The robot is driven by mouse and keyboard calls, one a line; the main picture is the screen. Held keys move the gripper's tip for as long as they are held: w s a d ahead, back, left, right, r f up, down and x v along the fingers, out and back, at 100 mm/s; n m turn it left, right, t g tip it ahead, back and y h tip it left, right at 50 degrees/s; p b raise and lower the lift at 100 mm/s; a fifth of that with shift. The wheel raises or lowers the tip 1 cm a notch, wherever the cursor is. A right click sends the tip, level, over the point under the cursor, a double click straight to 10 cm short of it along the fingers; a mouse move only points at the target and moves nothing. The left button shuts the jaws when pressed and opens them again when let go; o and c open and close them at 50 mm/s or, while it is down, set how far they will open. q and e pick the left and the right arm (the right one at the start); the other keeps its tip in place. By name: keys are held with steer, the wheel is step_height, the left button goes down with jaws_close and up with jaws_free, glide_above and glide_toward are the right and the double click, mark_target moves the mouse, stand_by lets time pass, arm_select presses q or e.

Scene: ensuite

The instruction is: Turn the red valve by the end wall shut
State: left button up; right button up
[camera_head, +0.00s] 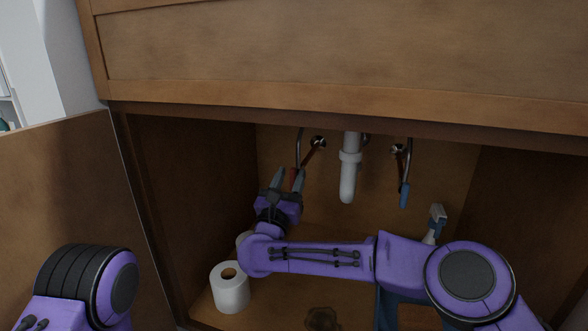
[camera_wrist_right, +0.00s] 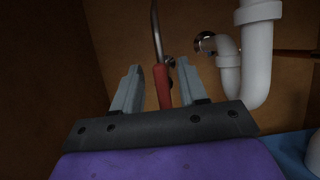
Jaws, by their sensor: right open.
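The red valve handle (camera_head: 297,180) is inside the open cabinet, near its left end wall, under a thin metal supply pipe. My right gripper (camera_head: 288,175) is open and reaches into the cabinet at this handle. In the right wrist view the red handle (camera_wrist_right: 163,88) stands roughly upright between the two spread fingers (camera_wrist_right: 163,72), with gaps visible on both sides. I cannot tell if a finger touches it. The fingers partly hide the handle in the head view. My left gripper is out of view; only part of my left arm shows at lower left.
A white drain pipe (camera_head: 348,178) hangs right of the red valve, and a blue valve handle (camera_head: 404,195) is beyond it. Toilet paper (camera_head: 230,292) stands on the cabinet floor below my right arm. A spray bottle (camera_head: 436,222) is at right. The cabinet door (camera_head: 65,190) is open at left.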

mark_target(294, 174)
steer(key=x, duration=0.4)
steer(key=shift+w, duration=0.25)
jaws_close()
steer(key=shift+d+m, duration=0.1)
steer(key=shift+m, duration=0.3)
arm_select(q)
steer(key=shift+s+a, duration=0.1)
arm_select(e)
steer(key=m+h, duration=0.1)
steer(key=m, duration=0.1)
steer(key=d+m+g+h, duration=0.1)
steer(key=m, duration=0.2)
steer(key=shift+s+h, duration=0.2)
steer(key=shift+h, duration=0.2)
steer(key=f+m+g, duration=0.1)
steer(key=m+g, duration=0.1)
steer(key=m, duration=0.3)
steer(key=d+f+m+g+h, duration=0.1)
steer(key=m+g, duration=0.1)
steer(key=m, duration=0.4)
steer(key=f+m+g+h, duration=0.1)
steer(key=m+g, duration=0.1)
steer(key=m, duration=0.3)
steer(key=shift+s+d+m+g, duration=0.3)
steer(key=shift+d+g, duration=0.1)
